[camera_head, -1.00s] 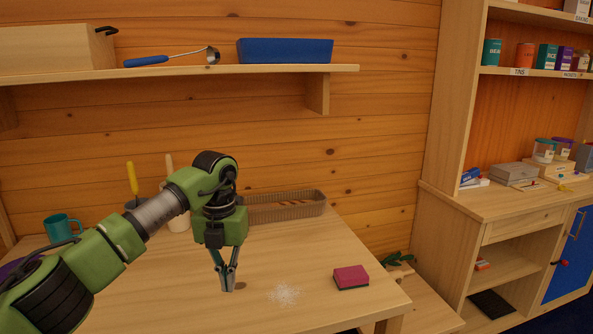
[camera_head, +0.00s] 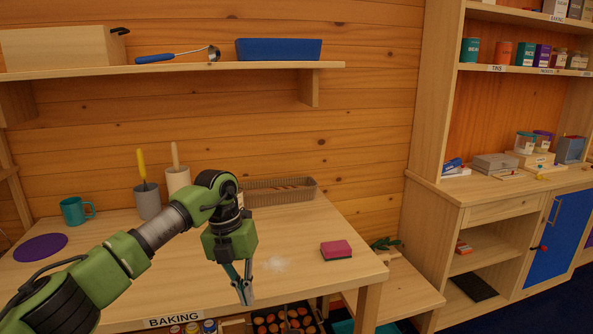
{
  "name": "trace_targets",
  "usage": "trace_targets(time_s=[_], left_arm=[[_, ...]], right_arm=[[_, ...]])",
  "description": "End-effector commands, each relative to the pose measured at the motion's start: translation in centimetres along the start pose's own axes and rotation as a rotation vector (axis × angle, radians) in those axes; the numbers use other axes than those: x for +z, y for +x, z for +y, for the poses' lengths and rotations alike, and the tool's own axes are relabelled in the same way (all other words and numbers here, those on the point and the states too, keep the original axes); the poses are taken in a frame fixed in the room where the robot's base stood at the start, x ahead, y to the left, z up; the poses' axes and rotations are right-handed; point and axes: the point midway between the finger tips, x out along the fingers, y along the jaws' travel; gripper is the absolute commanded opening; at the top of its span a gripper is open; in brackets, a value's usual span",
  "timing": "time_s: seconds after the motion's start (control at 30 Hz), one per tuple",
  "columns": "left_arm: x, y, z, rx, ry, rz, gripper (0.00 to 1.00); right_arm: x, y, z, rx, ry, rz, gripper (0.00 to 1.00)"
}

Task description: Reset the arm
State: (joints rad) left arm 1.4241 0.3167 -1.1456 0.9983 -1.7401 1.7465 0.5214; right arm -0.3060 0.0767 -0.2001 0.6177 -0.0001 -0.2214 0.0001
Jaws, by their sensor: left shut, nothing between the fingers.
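My left arm comes in from the left, green and grey, over the wooden table (camera_head: 330,287). My left gripper (camera_head: 246,300) points down by the table's front edge, its fingers together with nothing between them. A patch of white powder (camera_head: 277,264) lies on the table just right of the gripper. A red sponge with a dark underside (camera_head: 336,250) lies farther right on the table, apart from the gripper. My right gripper is not in view.
Behind the arm stand a teal mug (camera_head: 76,210), a grey pot (camera_head: 147,203) with a yellow-handled tool, a white pot (camera_head: 178,180) and a wicker basket (camera_head: 280,192). A purple mat (camera_head: 40,248) lies left. Jars and tins sit below the table's front edge.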

Motion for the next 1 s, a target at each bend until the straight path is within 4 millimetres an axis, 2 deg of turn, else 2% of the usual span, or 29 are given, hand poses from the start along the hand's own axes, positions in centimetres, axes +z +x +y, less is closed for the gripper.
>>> trace_targets(time_s=[0.2, 0.37, 0.5, 0.63, 0.67, 0.77, 0.87, 0.9, 0.97, 1.0], left_arm=[[-0.4, 4.7, -4.5, -0.232, 0.003, 0.036, 0.00], [-0.8, 8.4, -8.8, -0.482, -0.041, 0.057, 0.00], [-0.7, 11.8, -13.1, -0.787, -0.169, 0.064, 0.00], [0.7, 15.0, -14.9, -1.092, -0.417, 0.034, 0.00], [1.1, 15.8, -14.8, -1.152, -0.488, 0.022, 0.00], [2.4, 19.6, -12.6, -1.309, -0.764, -0.026, 0.00], [2.6, 24.9, -8.4, -1.397, -1.086, -0.085, 0.00], [2.2, 27.3, -6.4, -1.410, -1.212, -0.109, 0.00], [1.2, 30.7, -3.7, -1.409, -1.381, -0.142, 0.00], [0.2, 33.0, -1.9, -1.398, -1.488, -0.160, 0.00]], right_arm=[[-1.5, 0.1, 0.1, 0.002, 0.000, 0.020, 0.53], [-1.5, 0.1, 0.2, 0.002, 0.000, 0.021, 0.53], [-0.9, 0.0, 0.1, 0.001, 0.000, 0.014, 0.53], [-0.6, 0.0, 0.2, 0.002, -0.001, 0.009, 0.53], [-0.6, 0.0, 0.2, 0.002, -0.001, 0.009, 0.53], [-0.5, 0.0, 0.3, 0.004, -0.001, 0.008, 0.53], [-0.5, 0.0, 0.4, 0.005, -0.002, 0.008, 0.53], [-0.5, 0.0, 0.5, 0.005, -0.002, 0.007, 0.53], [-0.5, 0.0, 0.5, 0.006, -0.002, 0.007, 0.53], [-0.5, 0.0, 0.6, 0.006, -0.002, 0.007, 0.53]])
